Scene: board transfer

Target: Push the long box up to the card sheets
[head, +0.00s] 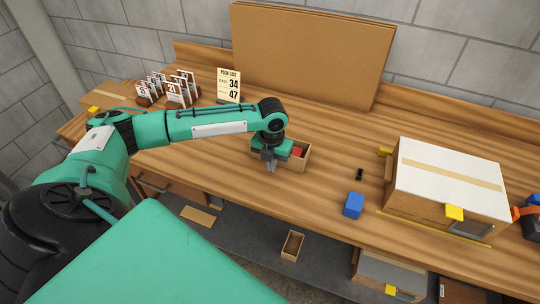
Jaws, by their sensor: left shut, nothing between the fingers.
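The card sheets (310,50) are large brown boards leaning upright against the wall at the back of the bench. An open-topped brown box (301,162) with something red inside stands on the bench in front of them, with bare wood between; it is probably the long box. My left gripper (271,167) points down at the near side of this box and hides part of it. Its fingers are shut and empty; I cannot tell whether they touch the box. My right gripper is not in view.
A white-topped carton (452,176) with yellow corner pieces stands at the right, near a blue block (353,205) and a small black item (360,174). Number cards (178,88) and a pick list sign (229,85) stand back left.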

